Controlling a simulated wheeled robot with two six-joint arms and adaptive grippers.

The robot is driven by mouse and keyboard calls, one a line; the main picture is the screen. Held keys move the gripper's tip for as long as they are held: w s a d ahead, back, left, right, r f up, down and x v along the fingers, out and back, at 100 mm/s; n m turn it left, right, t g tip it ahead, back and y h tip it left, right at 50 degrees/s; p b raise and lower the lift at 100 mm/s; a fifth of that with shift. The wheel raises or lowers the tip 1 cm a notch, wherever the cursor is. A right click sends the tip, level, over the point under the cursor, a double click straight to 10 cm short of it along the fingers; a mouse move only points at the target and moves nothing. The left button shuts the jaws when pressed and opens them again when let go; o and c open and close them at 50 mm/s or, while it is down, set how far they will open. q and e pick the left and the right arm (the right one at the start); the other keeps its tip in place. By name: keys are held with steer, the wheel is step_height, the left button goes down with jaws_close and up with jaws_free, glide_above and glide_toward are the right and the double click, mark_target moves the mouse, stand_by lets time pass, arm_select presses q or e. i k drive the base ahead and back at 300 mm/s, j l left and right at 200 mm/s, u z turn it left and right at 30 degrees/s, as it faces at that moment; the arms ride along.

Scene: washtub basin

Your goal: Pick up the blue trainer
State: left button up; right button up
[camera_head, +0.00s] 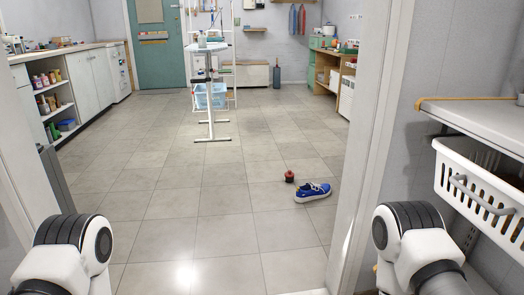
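The blue trainer (313,192) lies on the grey tiled floor, right of the middle of the view, just past the doorway. It has a white sole and its length runs roughly left to right. My two arms show at the bottom left and bottom right corners, well short of the trainer. Neither gripper is in view.
A small dark red object (289,176) stands on the floor close behind the trainer. The door frame (358,150) rises to its right. A white basket (478,190) hangs at the right under a shelf. A white rack (212,90) stands farther back. The middle floor is clear.

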mark_target(310, 191)
steer(key=i, duration=3.05)
steer(key=i+z, duration=0.25)
steer(key=z, duration=0.15)
steer(key=i+j+z, duration=0.15)
steer(key=z, duration=0.3)
steer(key=i+j+z, duration=0.2)
steer(key=i+z, duration=0.2)
steer(key=i+j+z, duration=0.15)
steer(key=z, duration=0.3)
steer(key=j, duration=0.1)
